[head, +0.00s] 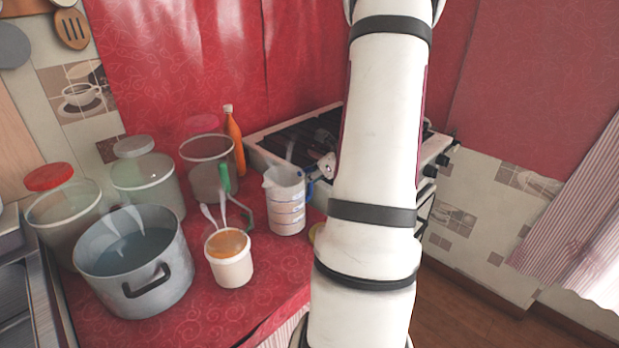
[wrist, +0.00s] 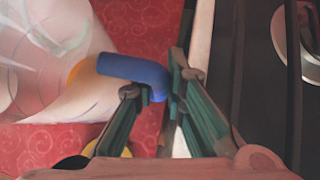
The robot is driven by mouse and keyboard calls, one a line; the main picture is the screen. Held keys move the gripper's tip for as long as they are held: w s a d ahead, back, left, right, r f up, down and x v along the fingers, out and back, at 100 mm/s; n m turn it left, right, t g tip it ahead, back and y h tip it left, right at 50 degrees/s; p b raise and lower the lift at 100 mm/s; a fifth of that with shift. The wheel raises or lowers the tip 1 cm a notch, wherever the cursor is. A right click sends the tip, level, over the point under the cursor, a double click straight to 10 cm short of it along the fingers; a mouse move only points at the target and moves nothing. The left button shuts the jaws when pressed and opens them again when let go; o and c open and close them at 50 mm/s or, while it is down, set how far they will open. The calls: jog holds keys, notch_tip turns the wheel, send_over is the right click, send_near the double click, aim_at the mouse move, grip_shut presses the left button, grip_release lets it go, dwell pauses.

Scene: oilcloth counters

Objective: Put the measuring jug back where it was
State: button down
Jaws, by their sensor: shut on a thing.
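The measuring jug (head: 286,208) is clear with printed markings and a blue handle at its right. In the head view it is upright at the red counter's right side, beside the stove; whether its base touches the cloth is hard to tell. In the wrist view the jug's clear body (wrist: 60,65) fills the left side. My gripper (wrist: 158,86) is shut on the blue handle (wrist: 135,70), which passes between its fingers. My own arm hides most of the gripper in the head view.
A white tub (head: 231,270) with orange contents and utensils stands left of the jug. A large pot (head: 135,275), lidded containers (head: 148,180) and an orange bottle (head: 235,145) crowd the counter. The stove (head: 290,135) is behind. A strip of red cloth (head: 270,290) in front is clear.

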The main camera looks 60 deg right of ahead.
jog(key=c, duration=1.9)
grip_release()
jog(key=shift+f, duration=0.1)
